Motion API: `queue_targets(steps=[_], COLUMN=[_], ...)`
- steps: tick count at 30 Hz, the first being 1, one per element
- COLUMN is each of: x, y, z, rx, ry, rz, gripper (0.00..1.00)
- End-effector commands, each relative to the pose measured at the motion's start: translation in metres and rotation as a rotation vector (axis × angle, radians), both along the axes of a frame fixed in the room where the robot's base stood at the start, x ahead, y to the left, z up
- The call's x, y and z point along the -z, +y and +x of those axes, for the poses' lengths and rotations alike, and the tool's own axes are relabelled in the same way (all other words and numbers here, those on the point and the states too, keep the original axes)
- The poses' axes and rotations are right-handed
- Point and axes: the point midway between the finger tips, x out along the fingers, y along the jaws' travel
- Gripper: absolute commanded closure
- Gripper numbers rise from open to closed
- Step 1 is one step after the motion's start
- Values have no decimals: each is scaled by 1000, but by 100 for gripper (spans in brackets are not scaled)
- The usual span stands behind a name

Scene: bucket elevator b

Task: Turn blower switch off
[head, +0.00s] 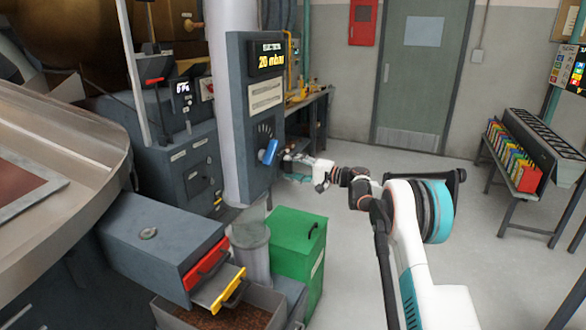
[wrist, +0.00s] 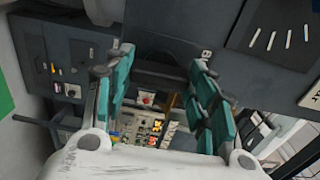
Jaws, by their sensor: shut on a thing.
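The blue switch handle (head: 268,151) sits tilted on the front of a grey control panel (head: 240,90), under a dial scale. My gripper (head: 287,156) is at the panel's right edge, close beside the handle. In the wrist view, the teal fingers of my gripper (wrist: 160,72) stand apart with a dark surface between their tips. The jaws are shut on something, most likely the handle. The handle is not clearly seen there, so the exact contact is hidden.
A green box (head: 297,240) and a grey bin (head: 251,250) stand below the panel. A rack of colored folders (head: 513,158) stands at right. The floor before the door (head: 408,80) is clear.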

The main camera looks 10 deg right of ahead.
Motion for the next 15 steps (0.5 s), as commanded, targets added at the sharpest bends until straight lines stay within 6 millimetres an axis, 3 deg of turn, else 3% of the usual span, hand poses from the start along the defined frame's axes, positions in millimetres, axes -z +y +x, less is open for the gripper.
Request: queue_targets(steps=[2, 3, 5, 15], x=[2, 2, 2, 1], y=[0, 0, 0, -1], z=[-1, -1, -1, -1], rx=[-2, -2, -2, -1], ry=[-1, 0, 0, 1], rz=[-4, -4, -4, -1], gripper=[72, 40, 28, 28])
